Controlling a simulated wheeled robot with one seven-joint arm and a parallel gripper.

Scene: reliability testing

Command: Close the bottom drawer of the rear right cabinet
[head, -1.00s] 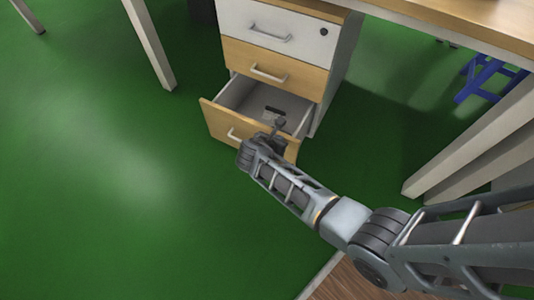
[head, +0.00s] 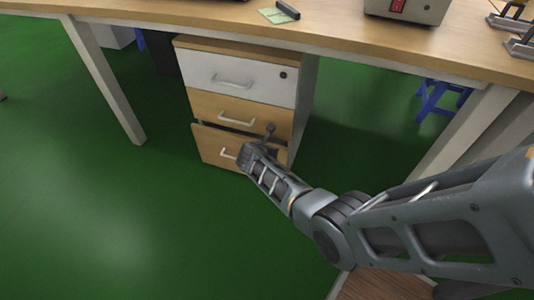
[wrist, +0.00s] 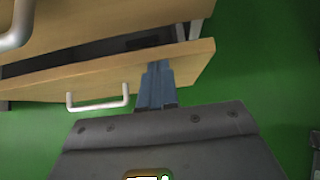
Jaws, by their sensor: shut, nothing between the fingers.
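The cabinet (head: 245,72) stands under the desk, with a white top drawer and two wood-coloured drawers below. Its bottom drawer (head: 212,147) is open by a small gap; in the wrist view the drawer front (wrist: 60,83) stands out from the cabinet, with a dark gap behind its top edge. The drawer's pale handle (wrist: 98,103) is left of my gripper (wrist: 157,68). My gripper is shut and empty, at the right part of the drawer front, and seems to touch it. In the head view my arm hides the front's right part.
A desk (head: 345,57) spans above the cabinet, with a grey device (head: 410,10) on top. A desk leg (head: 105,85) stands left and another (head: 465,130) right. A blue stool (head: 440,97) is behind. The green floor (head: 90,220) in front is clear.

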